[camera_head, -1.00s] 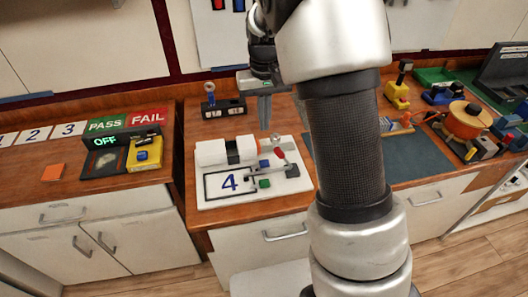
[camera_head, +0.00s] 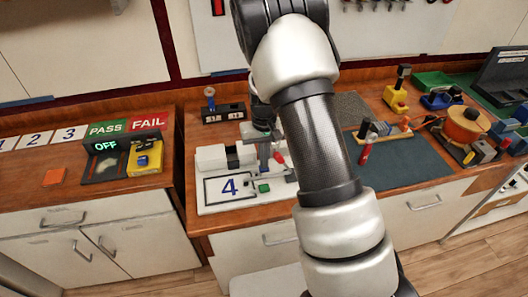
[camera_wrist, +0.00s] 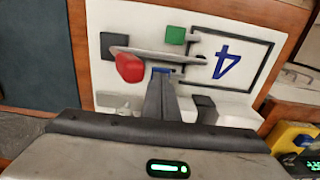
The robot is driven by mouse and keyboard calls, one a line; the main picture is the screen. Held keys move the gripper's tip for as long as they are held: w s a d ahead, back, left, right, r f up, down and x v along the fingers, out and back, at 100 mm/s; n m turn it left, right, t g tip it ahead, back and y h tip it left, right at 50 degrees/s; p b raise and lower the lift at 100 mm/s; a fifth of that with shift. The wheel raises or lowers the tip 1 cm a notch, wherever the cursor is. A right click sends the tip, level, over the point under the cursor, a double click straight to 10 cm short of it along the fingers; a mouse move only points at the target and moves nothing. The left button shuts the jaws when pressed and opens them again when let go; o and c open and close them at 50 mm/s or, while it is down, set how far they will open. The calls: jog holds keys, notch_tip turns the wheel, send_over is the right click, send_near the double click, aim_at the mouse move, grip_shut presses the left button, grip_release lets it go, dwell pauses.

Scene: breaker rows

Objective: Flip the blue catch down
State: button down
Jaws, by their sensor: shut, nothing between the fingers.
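The blue catch (camera_wrist: 161,70) is on the white board marked 4 (camera_head: 203,207). In the wrist view only its blue top shows, right at the tips of my gripper (camera_wrist: 161,80); the fingers hide the rest. My gripper is shut with nothing between its fingers and points down at the board. I cannot tell whether the fingertips touch the catch. In the head view my gripper (camera_head: 264,160) stands over the board. A lever with a red handle (camera_wrist: 129,68) lies just left of the fingertips in the wrist view, and a green block (camera_wrist: 175,35) is beyond it.
A white and black block (camera_head: 212,157) is on the board left of my gripper. A dark mat (camera_head: 400,172) with tools lies to the right. A device reading OFF (camera_head: 106,146) and a yellow box (camera_head: 145,160) stand on the left counter.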

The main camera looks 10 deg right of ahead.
aim_at(259, 170)
jog(key=shift+f, duration=0.1)
jog(key=shift+a+f+b, duration=0.9)
jog(key=shift+a+f, duration=0.05)
jog(key=shift+f, duration=0.05)
jog(key=shift+r, duration=0.15)
jog(key=shift+r+p, duration=0.35)
jog(key=shift+p, duration=0.05)
notch_tip(259, 170, up, 13)
jog(key=p, duration=0.1)
jog(key=shift+r, duration=0.2)
jog(key=shift+r, duration=0.1)
